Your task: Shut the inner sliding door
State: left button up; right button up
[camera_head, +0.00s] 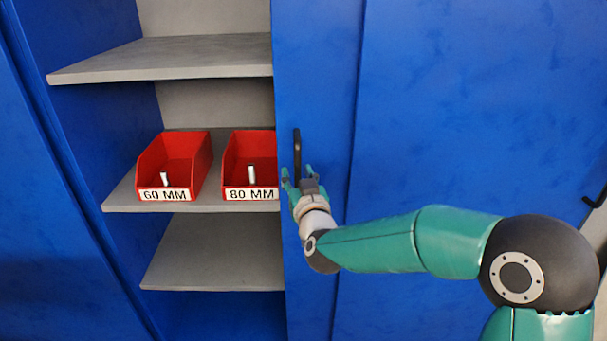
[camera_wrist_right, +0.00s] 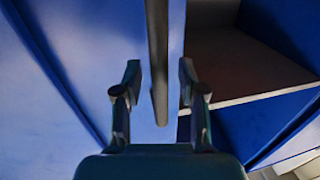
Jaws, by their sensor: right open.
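The inner sliding door (camera_head: 315,60) is a blue panel standing partly open, with cabinet shelves exposed to its left. Its black vertical handle (camera_head: 297,150) is near the panel's left edge. My right gripper (camera_head: 299,174) is at the lower part of the handle, its fingers open. In the right wrist view, the dark handle (camera_wrist_right: 157,50) runs down between the two open fingers of the right gripper (camera_wrist_right: 160,76), with gaps on both sides. Whether the fingers are deep enough to surround it is hard to tell. My left gripper is not in view.
A red bin labelled 60 MM (camera_head: 205,158) and a red bin labelled 80 MM (camera_head: 232,150) stand on the middle shelf (camera_head: 120,197), each holding a small pale part. Another blue door panel (camera_head: 460,100) is at right, with a dark handle (camera_head: 596,198) at the picture's edge.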

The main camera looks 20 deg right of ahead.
grip_shut()
